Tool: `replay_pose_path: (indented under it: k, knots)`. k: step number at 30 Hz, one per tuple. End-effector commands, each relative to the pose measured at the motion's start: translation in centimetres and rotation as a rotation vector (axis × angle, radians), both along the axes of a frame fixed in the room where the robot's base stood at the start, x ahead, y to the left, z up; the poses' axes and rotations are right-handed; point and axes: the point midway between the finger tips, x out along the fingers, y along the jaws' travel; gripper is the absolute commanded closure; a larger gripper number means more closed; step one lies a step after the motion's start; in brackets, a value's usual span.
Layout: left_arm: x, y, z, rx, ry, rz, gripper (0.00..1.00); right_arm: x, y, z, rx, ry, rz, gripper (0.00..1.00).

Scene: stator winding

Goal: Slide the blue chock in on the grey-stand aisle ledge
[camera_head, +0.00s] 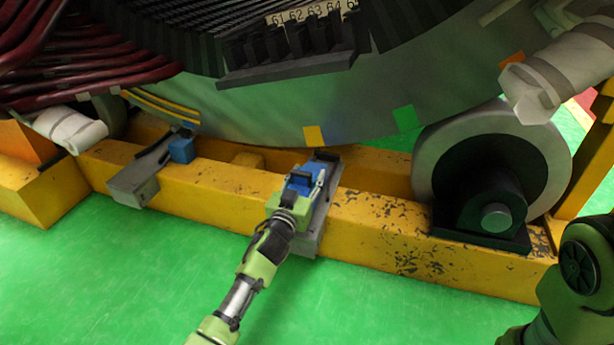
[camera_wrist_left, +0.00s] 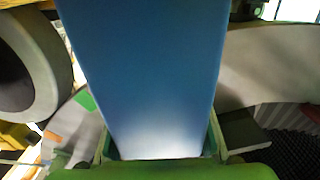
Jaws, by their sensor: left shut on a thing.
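My left gripper (camera_head: 298,185) is shut on a blue chock (camera_head: 305,176) in the middle of the head view. The chock is over a grey ledge (camera_head: 322,222) that lies across the yellow beam, below the big round stator. The arm hides part of the ledge, and I cannot tell whether the chock touches it. In the left wrist view the held chock (camera_wrist_left: 150,70) fills the centre, its near end between the green gripper parts (camera_wrist_left: 158,155). My right gripper is not in view; only part of my right arm shows at the lower right.
A second grey ledge (camera_head: 135,182) with another blue chock (camera_head: 182,150) is on the beam (camera_head: 225,185) at left. The stator shell (camera_head: 260,110) curves close above. A grey roller (camera_head: 430,165) stands at right. The green floor (camera_head: 120,270) in front is clear.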

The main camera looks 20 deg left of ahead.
Motion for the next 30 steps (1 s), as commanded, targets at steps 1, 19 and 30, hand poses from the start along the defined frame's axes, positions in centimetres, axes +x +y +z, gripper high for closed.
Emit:
replay_pose_path:
  k: [1,19,30]
  knots:
    - [0.05,-0.04,0.34,0.000,-0.006,-0.001,0.84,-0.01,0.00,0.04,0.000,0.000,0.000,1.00]
    - [0.04,-0.03,-0.18,-0.001,-0.005,-0.001,0.84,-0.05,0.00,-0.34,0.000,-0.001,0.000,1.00]
    - [0.18,-0.03,-0.27,-0.001,-0.005,-0.001,0.39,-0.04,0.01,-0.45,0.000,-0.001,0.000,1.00]
